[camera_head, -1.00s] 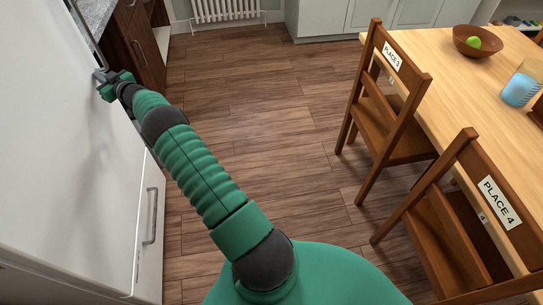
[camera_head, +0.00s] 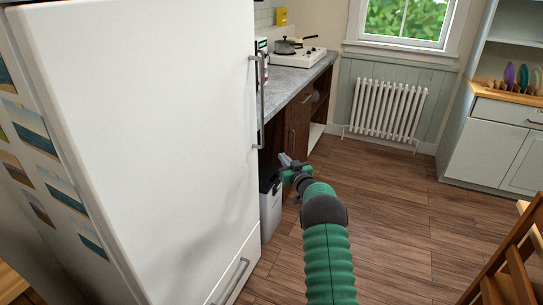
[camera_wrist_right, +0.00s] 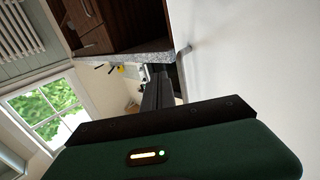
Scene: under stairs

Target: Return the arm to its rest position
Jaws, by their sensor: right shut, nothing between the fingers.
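My right arm, green and ribbed, comes up from the bottom of the head view. Its right gripper (camera_head: 287,160) is in front of the dark cabinets, just right of the white fridge (camera_head: 150,130). The gripper is shut and holds nothing. In the right wrist view the closed dark fingers (camera_wrist_right: 158,88) point toward the counter edge, with the white fridge door (camera_wrist_right: 250,60) to the right. The left gripper is not in view.
A grey bin (camera_head: 270,202) stands beside the fridge, behind the gripper. The fridge has long handles (camera_head: 258,100). A counter (camera_head: 300,88) carries a white hob (camera_head: 300,56). A wooden chair (camera_head: 510,270) is at lower right. The wooden floor (camera_head: 400,220) between is clear.

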